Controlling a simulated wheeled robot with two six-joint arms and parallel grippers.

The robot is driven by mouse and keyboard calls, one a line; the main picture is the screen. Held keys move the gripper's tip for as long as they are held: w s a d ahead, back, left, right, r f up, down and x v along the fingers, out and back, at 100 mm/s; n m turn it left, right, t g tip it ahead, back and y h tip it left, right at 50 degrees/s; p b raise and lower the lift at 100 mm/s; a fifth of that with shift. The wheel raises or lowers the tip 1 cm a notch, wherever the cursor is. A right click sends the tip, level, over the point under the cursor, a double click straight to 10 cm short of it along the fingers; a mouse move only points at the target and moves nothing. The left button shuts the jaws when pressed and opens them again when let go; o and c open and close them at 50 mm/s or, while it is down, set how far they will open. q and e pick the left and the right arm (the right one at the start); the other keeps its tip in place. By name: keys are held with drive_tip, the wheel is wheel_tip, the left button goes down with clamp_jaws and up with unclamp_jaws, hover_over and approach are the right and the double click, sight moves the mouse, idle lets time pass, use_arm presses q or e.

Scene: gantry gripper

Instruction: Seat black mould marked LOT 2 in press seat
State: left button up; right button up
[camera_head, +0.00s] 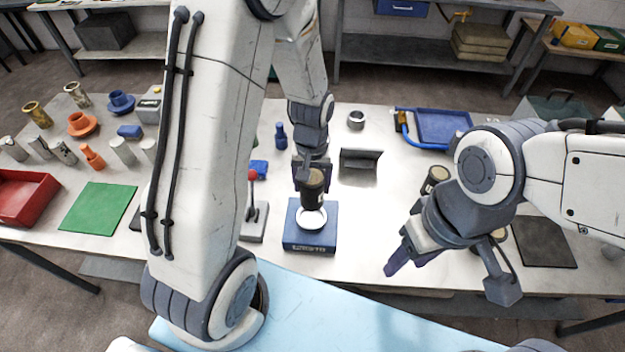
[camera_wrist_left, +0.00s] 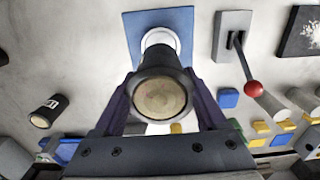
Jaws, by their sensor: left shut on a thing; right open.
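My left gripper (camera_head: 312,180) is shut on a black mould (camera_head: 313,194) with a tan top face, which also shows in the left wrist view (camera_wrist_left: 161,96). The mould is roughly upright, at or just above the white ring of the press seat (camera_head: 305,219); I cannot tell whether they touch. The seat is in a blue block (camera_head: 309,244), and its ring (camera_wrist_left: 160,38) shows partly behind the mould in the wrist view. No lot mark is readable on the held mould. My right gripper (camera_head: 412,262) is open and empty at the right, apart from the block.
A lever with a red knob (camera_head: 253,176) stands close left of the block. A grey angled bracket (camera_head: 360,163) is behind right. A green mat (camera_head: 98,207) lies left.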

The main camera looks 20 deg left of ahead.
sight(311, 198)
use_arm(q)
drive_tip(key=shift+f+b, duration=0.35)
drive_tip(key=shift+f, duration=0.05)
wheel_tip(311, 198, down, 5)
drive_tip(key=b, duration=0.3)
drive_tip(key=shift+s+r+b, duration=0.1)
drive_tip(key=shift+b, duration=0.25)
idle(1.4)
drive_tip(key=shift+f+b, duration=0.95)
drive_tip(key=shift+f, duration=0.55)
drive_tip(key=o, duration=1.5)
drive_tip(key=shift+c, duration=0.2)
wheel_tip(311, 198, up, 10)
drive_tip(key=shift+r+b, duration=0.25)
drive_tip(key=shift+b, duration=0.55)
